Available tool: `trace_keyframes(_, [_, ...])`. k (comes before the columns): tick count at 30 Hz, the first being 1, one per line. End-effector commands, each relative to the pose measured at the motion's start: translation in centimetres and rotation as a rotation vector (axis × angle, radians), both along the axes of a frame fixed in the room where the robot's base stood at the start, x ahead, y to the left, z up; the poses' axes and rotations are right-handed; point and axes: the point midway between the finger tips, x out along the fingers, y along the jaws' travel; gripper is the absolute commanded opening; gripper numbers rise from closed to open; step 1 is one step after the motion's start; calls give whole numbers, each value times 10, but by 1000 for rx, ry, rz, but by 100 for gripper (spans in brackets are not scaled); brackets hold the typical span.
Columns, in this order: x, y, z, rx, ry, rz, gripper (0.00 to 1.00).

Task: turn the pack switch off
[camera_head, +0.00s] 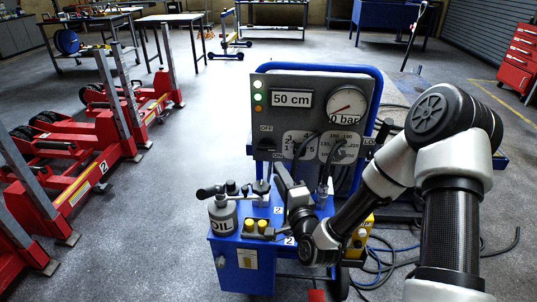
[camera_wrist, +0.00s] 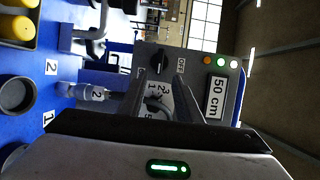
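The pack switch (camera_head: 267,144) is a black knob at the lower left of the grey panel (camera_head: 334,78), between an OFF label above and an ON label below. In the wrist view the knob (camera_wrist: 158,62) shows beyond and between my fingertips. I cannot tell for sure which label it points to. My gripper (camera_head: 280,168) is in front of the panel, below the knob in the head view. In the wrist view my gripper (camera_wrist: 158,76) has its two dark fingers apart with nothing between them. Contact with the knob does not show.
The panel has a 50 cm display (camera_head: 291,99), a gauge (camera_head: 347,104) reading 0 bar, and lit green and orange lamps (camera_head: 258,97). Red jacks (camera_head: 85,160) stand left.

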Motion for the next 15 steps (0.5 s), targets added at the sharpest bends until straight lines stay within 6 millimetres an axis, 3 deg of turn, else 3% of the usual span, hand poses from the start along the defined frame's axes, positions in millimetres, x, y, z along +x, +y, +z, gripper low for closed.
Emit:
trace_keyframes(9, [67,25,-1,-1,-3,0,31])
trace_keyframes(15, [98,37,-1,-2,-2,1,31])
